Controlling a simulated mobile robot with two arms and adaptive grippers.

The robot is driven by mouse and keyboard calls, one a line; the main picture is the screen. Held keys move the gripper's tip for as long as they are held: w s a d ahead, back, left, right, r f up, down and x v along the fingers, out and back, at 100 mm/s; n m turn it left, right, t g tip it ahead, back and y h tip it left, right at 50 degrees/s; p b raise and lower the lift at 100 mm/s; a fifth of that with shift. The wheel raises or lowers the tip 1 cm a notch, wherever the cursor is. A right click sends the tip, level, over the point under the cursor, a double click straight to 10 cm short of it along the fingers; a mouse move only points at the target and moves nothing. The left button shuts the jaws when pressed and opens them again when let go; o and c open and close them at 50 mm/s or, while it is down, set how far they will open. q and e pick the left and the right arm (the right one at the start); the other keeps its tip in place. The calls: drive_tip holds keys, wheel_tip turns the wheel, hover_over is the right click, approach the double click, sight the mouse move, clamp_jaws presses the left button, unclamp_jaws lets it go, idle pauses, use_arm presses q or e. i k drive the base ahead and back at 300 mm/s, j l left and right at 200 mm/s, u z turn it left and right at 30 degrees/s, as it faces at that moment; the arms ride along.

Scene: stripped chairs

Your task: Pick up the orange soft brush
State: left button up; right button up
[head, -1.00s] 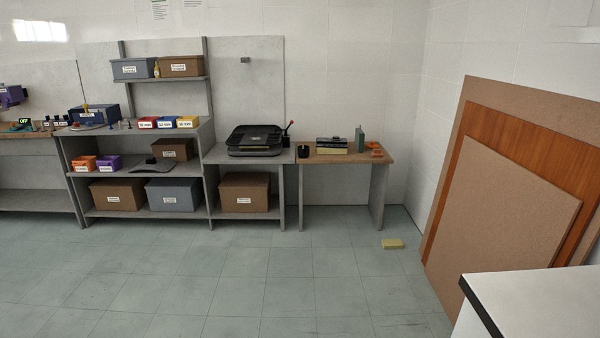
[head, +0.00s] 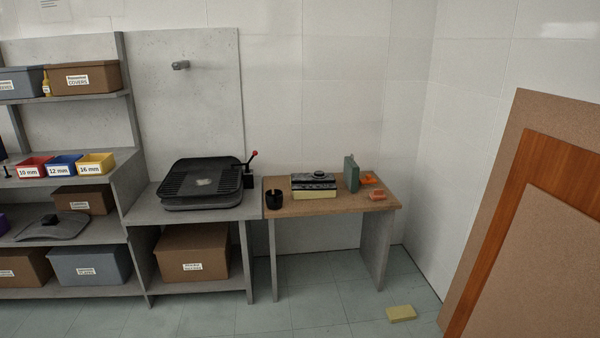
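Two small orange things lie at the right end of the small wooden-topped table (head: 335,204). One orange thing (head: 371,179) is farther back, beside a grey-green upright object. The other orange thing (head: 377,195) is nearer the table's front right corner and looks like a small block or brush. They are too small to tell which is the orange soft brush. Neither of my grippers is in view.
On the table also stand a black cup (head: 274,199), a box-like stack (head: 313,187) and the grey-green object (head: 351,174). A yellow block (head: 401,314) lies on the floor. Boards (head: 530,230) lean at the right. Shelves with boxes (head: 193,252) stand left.

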sight(369, 181)
drive_tip(key=i+z, duration=0.3)
drive_tip(key=i, duration=0.4)
drive_tip(key=i+j+z, duration=0.15)
drive_tip(key=i+z, duration=0.15)
drive_tip(key=i, duration=0.45)
drive_tip(key=i+l+u, duration=0.15)
drive_tip(key=i, duration=0.35)
drive_tip(key=i+l+u, duration=0.15)
drive_tip(key=i+l, duration=0.15)
drive_tip(key=i, duration=0.2)
